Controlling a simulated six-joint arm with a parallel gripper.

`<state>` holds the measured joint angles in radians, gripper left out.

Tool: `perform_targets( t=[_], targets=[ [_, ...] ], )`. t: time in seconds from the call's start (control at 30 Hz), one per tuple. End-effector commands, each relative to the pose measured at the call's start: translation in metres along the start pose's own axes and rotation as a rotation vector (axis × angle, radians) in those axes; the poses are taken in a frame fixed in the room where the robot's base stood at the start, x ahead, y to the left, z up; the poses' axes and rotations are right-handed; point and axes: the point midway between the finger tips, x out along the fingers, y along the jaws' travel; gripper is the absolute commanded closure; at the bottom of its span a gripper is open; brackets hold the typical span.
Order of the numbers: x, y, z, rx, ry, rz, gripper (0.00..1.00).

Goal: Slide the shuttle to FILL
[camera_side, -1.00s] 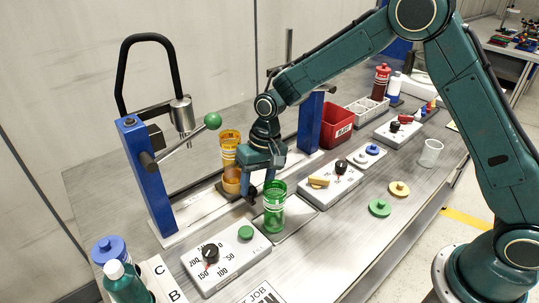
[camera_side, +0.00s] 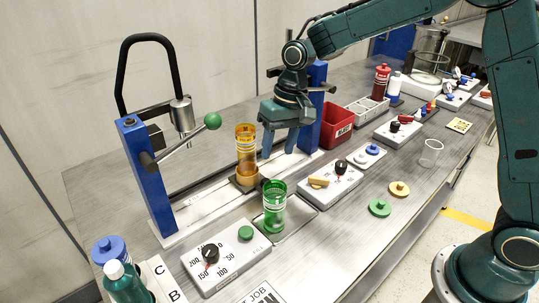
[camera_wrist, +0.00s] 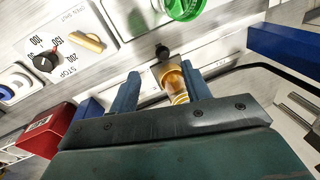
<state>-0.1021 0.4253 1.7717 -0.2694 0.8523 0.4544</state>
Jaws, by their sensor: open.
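The shuttle (camera_side: 244,183) is a small carriage on the pale rail (camera_side: 205,203), carrying an upright amber canister (camera_side: 246,150). My gripper (camera_side: 277,155) is open and empty, raised above the rail just to the right of the canister.
A green canister (camera_side: 274,207) stands close in front of the rail. Control boxes with a dial (camera_side: 210,253) and a yellow handle (camera_side: 319,181) line the front. A press lever with a green ball (camera_side: 212,121) overhangs the left. A red bin (camera_side: 337,125) stands behind the right post.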

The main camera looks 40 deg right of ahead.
Motion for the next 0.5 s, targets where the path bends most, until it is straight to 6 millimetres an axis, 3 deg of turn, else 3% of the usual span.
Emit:
perform_targets(
  t=[0.5],
  targets=[
    [-0.051,0.013,0.031,-0.049,0.071,0.015,0.52]
  ],
)
